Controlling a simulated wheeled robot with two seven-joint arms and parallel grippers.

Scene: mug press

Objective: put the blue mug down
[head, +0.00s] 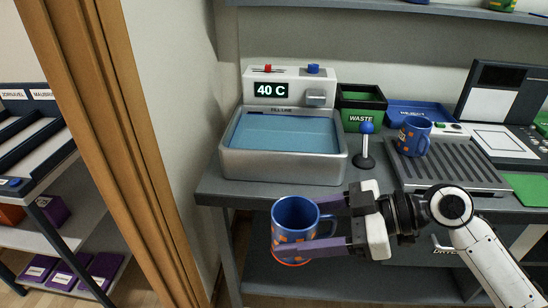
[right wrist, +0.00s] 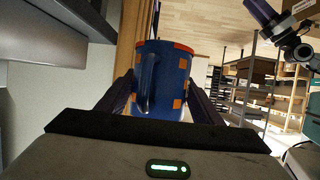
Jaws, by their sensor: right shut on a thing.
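The blue mug (head: 292,216) with orange squares is held upright in the air, in front of the counter's front edge. My right gripper (head: 312,226) is shut on it, with purple fingers on either side of the body. In the right wrist view the mug (right wrist: 172,82) sits between the fingers with its handle toward the palm. A second blue mug (head: 414,136) with orange marks stands on the grey slatted rack (head: 455,178). At the top right of the right wrist view, a purple finger of my left gripper (right wrist: 262,14) shows; its opening is unclear.
On the counter (head: 232,189) are a water-filled basin (head: 240,160) with a "40 C" display, a blue-knobbed lever (head: 366,145), a black-green WASTE bin (head: 361,105) and a blue REJECT tray (head: 400,108). A green mat (head: 527,188) lies at right. A wooden post (head: 110,120) stands at left.

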